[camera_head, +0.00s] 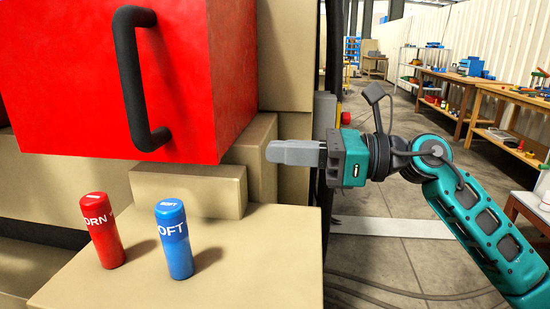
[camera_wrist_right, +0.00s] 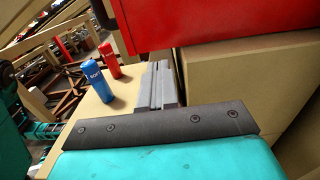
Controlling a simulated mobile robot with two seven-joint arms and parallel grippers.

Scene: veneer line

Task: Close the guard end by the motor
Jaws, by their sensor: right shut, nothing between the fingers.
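A large red guard box (camera_head: 180,90) with a black vertical handle (camera_head: 138,80) fills the upper left of the head view. Its lower edge also shows at the top of the wrist view (camera_wrist_right: 215,20). My right gripper (camera_head: 268,151) is shut and empty, its fingers pointing left, just right of the guard's lower right corner. In the wrist view its fingers (camera_wrist_right: 158,68) lie under the red edge; I cannot tell whether they touch it. The motor cannot be made out. My left gripper is not in view.
A red cylinder (camera_head: 102,230) and a blue cylinder (camera_head: 174,239) stand upright on the beige ledge (camera_head: 90,285) below the guard. A beige block (camera_head: 190,190) sits behind them. Open floor (camera_head: 385,255) and wooden workbenches (camera_head: 505,97) lie to the right.

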